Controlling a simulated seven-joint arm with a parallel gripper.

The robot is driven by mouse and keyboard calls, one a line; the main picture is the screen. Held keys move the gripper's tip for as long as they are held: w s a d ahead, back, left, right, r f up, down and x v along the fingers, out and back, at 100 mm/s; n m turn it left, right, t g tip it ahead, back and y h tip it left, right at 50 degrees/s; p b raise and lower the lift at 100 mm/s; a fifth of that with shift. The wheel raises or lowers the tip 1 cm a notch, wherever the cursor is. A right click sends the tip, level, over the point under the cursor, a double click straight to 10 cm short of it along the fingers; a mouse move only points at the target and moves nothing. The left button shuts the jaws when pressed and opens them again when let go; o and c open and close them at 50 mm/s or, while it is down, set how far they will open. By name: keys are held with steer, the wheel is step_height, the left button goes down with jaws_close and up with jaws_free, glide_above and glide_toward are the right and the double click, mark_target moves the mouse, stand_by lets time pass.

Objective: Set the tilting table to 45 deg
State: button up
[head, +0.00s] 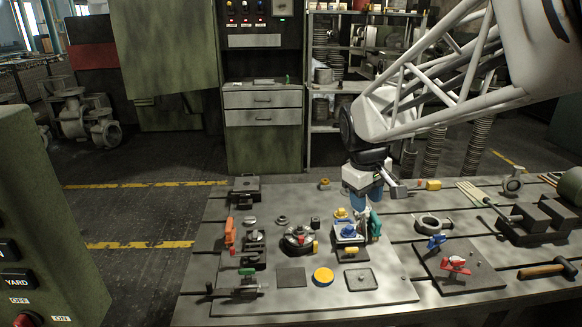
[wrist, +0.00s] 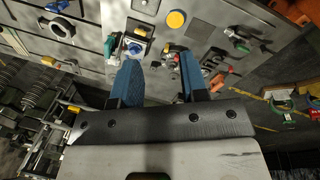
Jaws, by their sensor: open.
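I cannot tell for sure which fixture is the tilting table. A small pale plate fixture with a blue knob (head: 348,231) stands on the grey board; its blue knob also shows in the wrist view (wrist: 135,48). A teal-green handle (head: 375,224) stands at its right side. To its left is a round dark fixture with red parts (head: 299,238). No angle scale is readable. My gripper (head: 362,204) is above and behind the blue-knob fixture, pointing down. Its blue fingers (wrist: 158,66) are apart with nothing between them, and parts of the fixtures show past the fingertips.
A yellow disc (head: 323,276) lies in front. A plate with blue and red valve handles (head: 460,280), a ring casting (head: 433,225) and a hammer (head: 548,269) are to the right. A dark block (head: 245,188) sits at back left.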

steer(key=w+d+f+n+g+h, duration=0.1)
steer(key=w+f+n, duration=0.3)
steer(key=w, duration=0.9)
steer(key=w+d+f+n+g+h, duration=0.15)
steer(key=w+f, duration=0.45)
steer(key=w, duration=0.6)
steer(key=w+d+f+n, duration=0.3)
steer(key=w+f+n, duration=0.4)
steer(key=w+f, duration=1.2)
step_height(320, 180, down, 2)
steer(key=shift+w+f, duration=0.1)
steer(key=shift+w, duration=0.05)
steer(key=shift+d+g+h, duration=0.1)
steer(key=shift+g+h, duration=0.15)
steer(key=shift+x, duration=3.85)
steer(key=shift+c, duration=0.3)
jaws_close()
